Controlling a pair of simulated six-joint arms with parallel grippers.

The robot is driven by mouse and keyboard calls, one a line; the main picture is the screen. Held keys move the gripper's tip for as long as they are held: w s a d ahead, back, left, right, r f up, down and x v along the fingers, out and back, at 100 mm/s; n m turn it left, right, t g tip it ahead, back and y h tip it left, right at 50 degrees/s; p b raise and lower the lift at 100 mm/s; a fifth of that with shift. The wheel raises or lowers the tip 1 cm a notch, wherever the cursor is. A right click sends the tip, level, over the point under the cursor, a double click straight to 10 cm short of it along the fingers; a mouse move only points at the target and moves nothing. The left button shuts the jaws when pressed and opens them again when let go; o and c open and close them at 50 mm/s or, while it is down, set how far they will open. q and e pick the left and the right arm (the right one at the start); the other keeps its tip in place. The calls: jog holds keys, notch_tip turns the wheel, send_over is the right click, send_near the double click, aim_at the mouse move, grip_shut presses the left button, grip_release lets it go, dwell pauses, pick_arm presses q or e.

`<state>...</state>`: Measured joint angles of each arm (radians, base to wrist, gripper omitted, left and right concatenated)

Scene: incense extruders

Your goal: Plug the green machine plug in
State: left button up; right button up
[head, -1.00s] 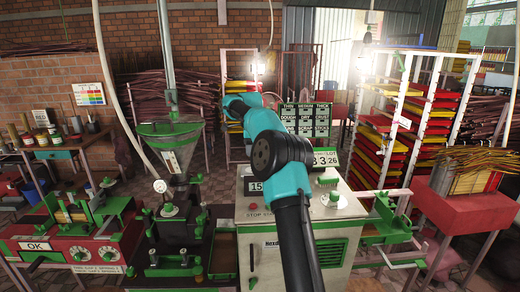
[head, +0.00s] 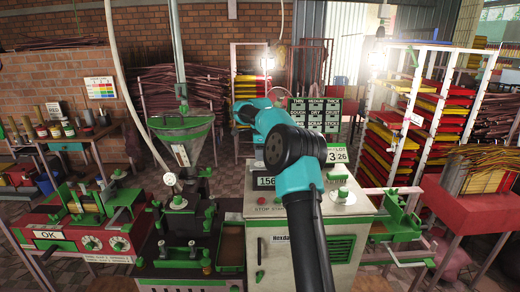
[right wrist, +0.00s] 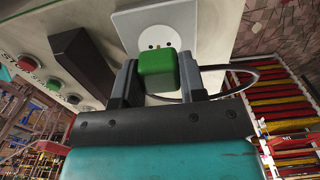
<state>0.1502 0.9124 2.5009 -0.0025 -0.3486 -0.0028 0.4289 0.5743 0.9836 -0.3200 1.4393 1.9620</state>
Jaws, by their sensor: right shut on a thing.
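In the right wrist view a green plug (right wrist: 157,72) sits between the two grey fingers of my right gripper (right wrist: 157,84), which is shut on it. Just past the plug is a white socket plate (right wrist: 187,22) with a round face. Small dark holes show in that face just above the plug, which covers its lower part. I cannot tell whether plug and socket touch. A dark cable (right wrist: 243,88) loops to the right. In the head view the plug and my right fingertips are hidden or too small to make out. My left gripper is not in view.
The cream cabinet (head: 258,220) carries number displays and knobs. Beside the socket are a dark block (right wrist: 82,62) and round buttons (right wrist: 28,62). The green extruder (head: 185,155) stands left of the cabinet, a red machine (head: 70,243) further left. Tray racks (head: 405,120) stand right.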

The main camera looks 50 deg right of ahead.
jog(key=shift+f, duration=0.8)
jog(key=shift+f, duration=0.55)
dwell(1.5)
jog(key=o, duration=1)
jog(key=shift+c, duration=0.2)
